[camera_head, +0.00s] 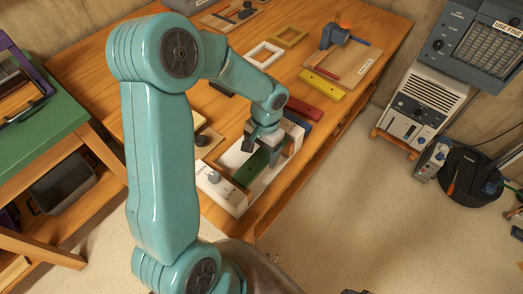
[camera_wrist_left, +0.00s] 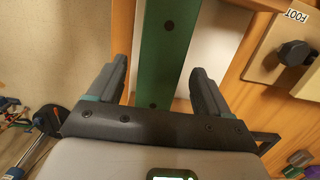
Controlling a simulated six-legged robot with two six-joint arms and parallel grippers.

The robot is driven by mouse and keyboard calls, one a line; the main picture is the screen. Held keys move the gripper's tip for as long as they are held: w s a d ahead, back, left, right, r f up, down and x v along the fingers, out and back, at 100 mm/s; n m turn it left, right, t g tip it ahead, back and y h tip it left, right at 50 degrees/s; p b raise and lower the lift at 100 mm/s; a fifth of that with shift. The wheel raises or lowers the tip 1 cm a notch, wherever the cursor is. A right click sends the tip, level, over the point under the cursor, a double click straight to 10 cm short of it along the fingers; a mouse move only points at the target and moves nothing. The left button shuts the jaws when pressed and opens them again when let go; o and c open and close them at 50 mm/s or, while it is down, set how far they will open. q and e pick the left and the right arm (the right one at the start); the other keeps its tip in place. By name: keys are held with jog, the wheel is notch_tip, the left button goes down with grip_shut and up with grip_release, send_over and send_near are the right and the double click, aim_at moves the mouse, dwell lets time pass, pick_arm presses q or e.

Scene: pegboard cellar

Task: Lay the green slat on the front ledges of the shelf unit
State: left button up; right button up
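The green slat (camera_head: 251,168) lies lengthwise at the white shelf unit (camera_head: 223,194), which lies near the table's front edge. I cannot tell whether the slat rests on the front ledges. My left gripper (camera_head: 259,146) is just over the slat and hides part of it. In the left wrist view the green slat (camera_wrist_left: 154,52) runs between the two open fingers of my left gripper (camera_wrist_left: 160,72), with a gap on each side. My right gripper is not in view.
A red slat (camera_head: 304,109) and a yellow slat (camera_head: 321,84) lie beyond the unit on the wooden table (camera_head: 150,36). A white frame (camera_head: 264,54) and a yellow frame (camera_head: 290,36) lie farther back. A green-topped bench (camera_head: 45,125) stands at the left.

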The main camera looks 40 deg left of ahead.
aim_at(265, 153)
pick_arm(q)
jog(key=shift+r, duration=0.15)
jog(key=shift+r+p, duration=0.3)
jog(key=shift+p, duration=0.15)
jog(key=shift+r+p, duration=0.55)
jog(key=shift+r, duration=0.05)
notch_tip(265, 153, up, 11)
jog(key=w, duration=0.1)
jog(key=s+d+f+h, duration=0.1)
jog(key=d+f+h, duration=0.1)
jog(key=d+f, duration=0.65)
jog(key=d+f+h, duration=0.1)
jog(key=d+f, duration=0.4)
jog(key=f, duration=0.6)
jog(key=s+d+f+t, duration=0.1)
jog(key=s+d+f, duration=0.5)
jog(key=s+f, duration=0.2)
jog(key=shift+s+d+f+n+t+h, duration=0.3)
jog(key=shift+s+d+t+h, duration=0.1)
jog(key=shift+s, duration=0.3)
jog(key=shift+r, duration=0.1)
